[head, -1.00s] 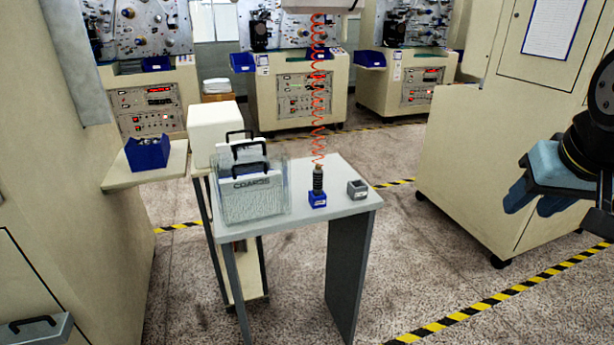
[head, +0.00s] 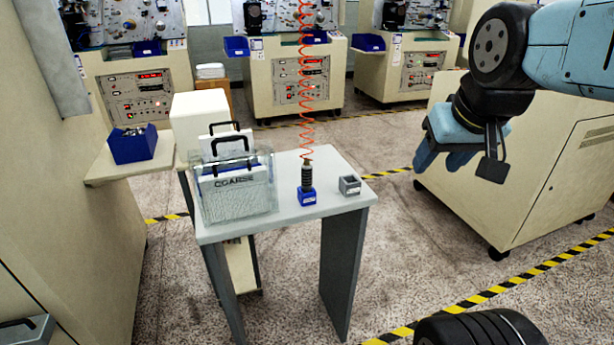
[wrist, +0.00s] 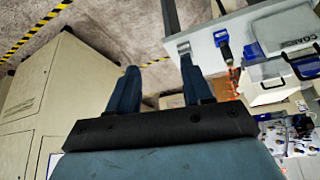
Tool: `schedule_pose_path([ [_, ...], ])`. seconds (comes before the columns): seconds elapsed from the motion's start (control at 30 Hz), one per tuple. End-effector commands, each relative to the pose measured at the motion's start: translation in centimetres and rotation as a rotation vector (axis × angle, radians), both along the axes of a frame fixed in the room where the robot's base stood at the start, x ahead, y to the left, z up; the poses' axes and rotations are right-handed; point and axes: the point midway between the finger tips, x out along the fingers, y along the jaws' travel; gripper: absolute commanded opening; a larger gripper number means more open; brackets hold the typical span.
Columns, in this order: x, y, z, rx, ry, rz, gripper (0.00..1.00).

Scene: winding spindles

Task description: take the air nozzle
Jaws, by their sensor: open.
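The air nozzle (head: 307,173) is a dark, slim upright piece standing in a small blue holder (head: 306,197) on the small grey table (head: 335,203). A red coiled hose (head: 307,95) runs up from its top. My gripper (head: 442,162) is open and empty, in the air to the right of the table and apart from the nozzle. In the wrist view the nozzle (wrist: 227,54) and its blue holder (wrist: 221,38) show beyond and to the right of my open fingers (wrist: 158,67). Nothing hides the nozzle in the head view.
A small grey open box (head: 350,185) sits right of the nozzle. A clear bin marked COARSE (head: 235,190) with black-handled panels stands on the table's left. A blue parts bin (head: 133,146) rests on a shelf at left. A cream cabinet (head: 540,190) stands behind my gripper.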

Motion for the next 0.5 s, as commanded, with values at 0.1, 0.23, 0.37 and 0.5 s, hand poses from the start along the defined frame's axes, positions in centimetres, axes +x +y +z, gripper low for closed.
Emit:
schedule_pose_path([
  [0.1, 0.8, 0.7, 0.2, -0.041, 0.012, 0.069, 0.61],
  [0.23, 2.9, 2.3, 0.4, -0.159, 0.046, 0.272, 0.61],
  [0.37, 6.0, 4.0, 0.5, -0.326, 0.093, 0.578, 0.61],
  [0.5, 9.4, 6.4, 0.2, -0.503, 0.141, 0.927, 0.61],
])
